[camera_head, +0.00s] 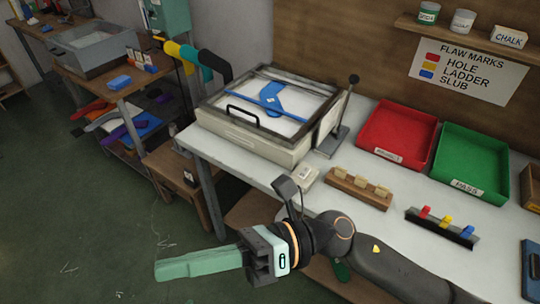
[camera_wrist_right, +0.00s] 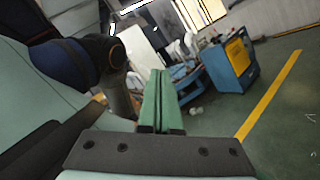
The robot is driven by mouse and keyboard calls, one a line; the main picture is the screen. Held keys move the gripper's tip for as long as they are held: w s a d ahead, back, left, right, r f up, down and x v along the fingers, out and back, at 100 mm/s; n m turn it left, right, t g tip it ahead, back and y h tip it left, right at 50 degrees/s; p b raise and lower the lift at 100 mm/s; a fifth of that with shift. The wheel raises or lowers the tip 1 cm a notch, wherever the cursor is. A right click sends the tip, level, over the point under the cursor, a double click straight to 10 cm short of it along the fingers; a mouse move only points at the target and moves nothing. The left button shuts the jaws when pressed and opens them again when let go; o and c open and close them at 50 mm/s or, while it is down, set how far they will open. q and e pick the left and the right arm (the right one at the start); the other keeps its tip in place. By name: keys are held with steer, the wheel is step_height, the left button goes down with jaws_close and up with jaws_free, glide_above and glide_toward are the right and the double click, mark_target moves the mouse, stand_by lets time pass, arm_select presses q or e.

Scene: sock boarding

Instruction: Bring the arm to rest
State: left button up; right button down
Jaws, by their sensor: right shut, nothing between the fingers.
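My right gripper (camera_head: 165,269) hangs in the air over the green floor, in front of the white table's near edge. Its pale green fingers point left in the head view and are shut with nothing between them. In the right wrist view the two closed fingers (camera_wrist_right: 158,100) lie flat together, with floor and distant equipment beyond them. My right arm comes in from the lower right, beside the table's front edge. My left gripper is in neither view.
The white table (camera_head: 400,215) carries a framed box with a blue sock-shaped piece (camera_head: 272,100), a red bin (camera_head: 398,130), a green bin (camera_head: 470,160) and small racks. A workbench (camera_head: 125,85) stands at the left. The floor (camera_head: 80,230) at lower left is mostly clear.

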steer(key=w+d+r+m+t+y, duration=0.1)
steer(key=w+d+m+t+y, duration=0.25)
steer(key=w+m+t, duration=0.75)
steer(key=w+d+f+m+t+h, duration=0.3)
steer(key=d+f+m+t+h, duration=0.25)
steer(key=m, duration=0.55)
steer(key=w+d+f+m+t+h, duration=0.45)
steer(key=f+m+t, duration=0.25)
steer(key=m, duration=0.5)
steer(key=s+d+f+m+g+h+p, duration=0.1)
steer(key=s+d+f+m+h, duration=0.1)
steer(key=d+f+m+h, duration=0.45)
steer(key=s+d+f+m+g+h, duration=0.2)
steer(key=s+f+m, duration=0.1)
steer(key=f, duration=0.6)
steer(key=s+d+f+m+g+h, duration=0.2)
steer(key=s+d+f+m+g, duration=0.2)
steer(key=s+f, duration=0.5)
steer(key=shift+s+d+f, duration=0.15)
steer(key=shift+d+f, duration=0.45)
steer(key=shift+f, duration=0.2)
steer(key=c, duration=1.6)
jaws_free()
steer(key=shift+m, duration=0.25)
